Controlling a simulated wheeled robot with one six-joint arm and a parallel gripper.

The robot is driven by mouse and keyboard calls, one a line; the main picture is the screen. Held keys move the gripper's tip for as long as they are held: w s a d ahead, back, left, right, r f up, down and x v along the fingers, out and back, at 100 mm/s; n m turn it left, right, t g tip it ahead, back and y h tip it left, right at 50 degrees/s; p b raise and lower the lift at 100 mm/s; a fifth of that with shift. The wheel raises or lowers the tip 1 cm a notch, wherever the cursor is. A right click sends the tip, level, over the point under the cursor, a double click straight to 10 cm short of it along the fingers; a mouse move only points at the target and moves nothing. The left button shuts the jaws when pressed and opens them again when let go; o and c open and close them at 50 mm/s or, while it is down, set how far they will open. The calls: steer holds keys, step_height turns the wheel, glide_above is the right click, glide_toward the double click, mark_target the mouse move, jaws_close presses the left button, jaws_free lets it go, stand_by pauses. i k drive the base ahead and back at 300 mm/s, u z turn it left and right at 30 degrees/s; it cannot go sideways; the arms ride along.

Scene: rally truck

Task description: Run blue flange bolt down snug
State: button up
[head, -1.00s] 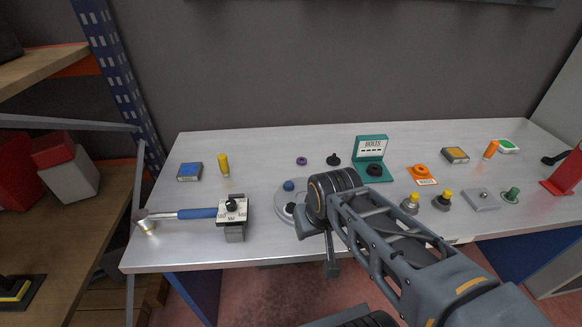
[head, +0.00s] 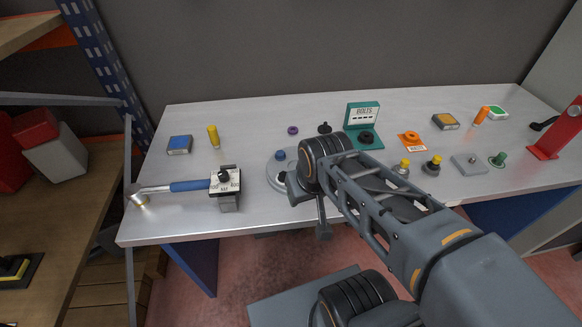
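The blue flange bolt (head: 280,155) shows as a small blue head at the back of a round grey flange plate (head: 271,181) on the table. My wrist covers the plate's right side. My gripper (head: 308,209) is just right of and nearer than the bolt, at the plate's front right edge. Its fingers are partly hidden by the wrist, so I cannot tell whether it is open or holds anything. A torque wrench with a blue handle (head: 190,186) lies at the left, its right end at a dark holder (head: 228,200) with a white marked top.
Behind stand a blue box (head: 179,145), a yellow cylinder (head: 214,137), a purple ring (head: 293,130) and a teal BOLTS stand (head: 362,116). Yellow-topped pieces (head: 433,165) and a red stand (head: 559,135) are at the right.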

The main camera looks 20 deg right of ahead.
mark_target(280, 155)
steer(key=k, duration=0.6)
steer(key=u, duration=0.45)
steer(key=i, duration=1)
steer(key=z, duration=0.45)
